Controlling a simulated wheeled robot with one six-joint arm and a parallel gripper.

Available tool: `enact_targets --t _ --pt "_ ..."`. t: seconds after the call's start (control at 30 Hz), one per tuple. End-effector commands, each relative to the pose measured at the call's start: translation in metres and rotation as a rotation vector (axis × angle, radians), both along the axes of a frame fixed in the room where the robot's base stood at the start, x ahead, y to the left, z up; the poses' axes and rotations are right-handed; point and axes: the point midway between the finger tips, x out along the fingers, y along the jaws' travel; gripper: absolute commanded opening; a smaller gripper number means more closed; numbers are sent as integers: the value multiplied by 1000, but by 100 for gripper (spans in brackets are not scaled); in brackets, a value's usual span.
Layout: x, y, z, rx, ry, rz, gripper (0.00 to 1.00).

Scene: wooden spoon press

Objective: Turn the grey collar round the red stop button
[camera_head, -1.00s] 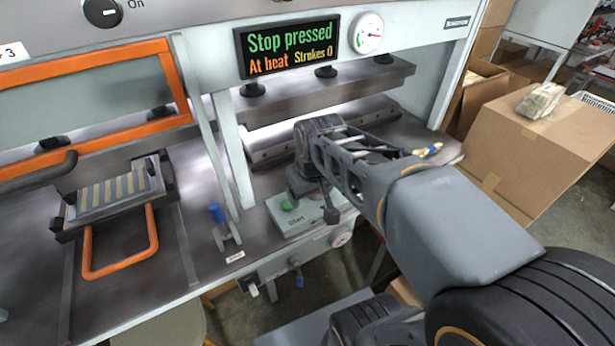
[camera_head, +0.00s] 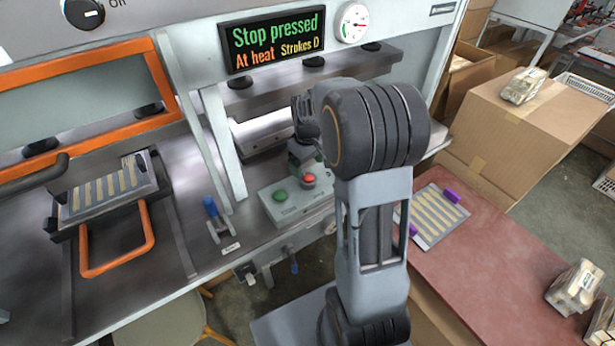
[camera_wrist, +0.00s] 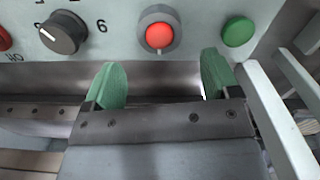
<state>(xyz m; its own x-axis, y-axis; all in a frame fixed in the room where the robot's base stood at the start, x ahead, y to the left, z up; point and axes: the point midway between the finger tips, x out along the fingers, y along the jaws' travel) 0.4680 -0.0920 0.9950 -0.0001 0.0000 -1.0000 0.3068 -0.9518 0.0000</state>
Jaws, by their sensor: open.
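The red stop button (camera_wrist: 160,36) shows in the wrist view at the top centre, with the grey collar (camera_wrist: 146,19) around it. In the head view the red stop button (camera_head: 308,179) sits on the pale control box (camera_head: 290,212), right of the green button (camera_head: 279,195). My gripper (camera_wrist: 162,80) is open and empty, its two green fingertips spread below the collar in the wrist view, apart from it. In the head view my arm largely hides the gripper. The display (camera_head: 275,40) reads "Stop pressed", "At heat", "Strokes 0".
In the wrist view a black knob (camera_wrist: 63,32) is left of the collar and a green button (camera_wrist: 238,31) right of it. A blue-handled lever (camera_head: 212,212) stands left of the control box. A red-brown table (camera_head: 480,275) with a tray is at right.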

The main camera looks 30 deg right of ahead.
Motion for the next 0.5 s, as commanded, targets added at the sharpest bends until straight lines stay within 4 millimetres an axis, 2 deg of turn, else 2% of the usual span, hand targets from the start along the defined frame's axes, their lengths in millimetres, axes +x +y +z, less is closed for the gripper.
enact_targets --t 0.2,0.5 --pt "-1 0 -37 2 5 -1 82" --pt "0 0 -61 0 1 -1 82"
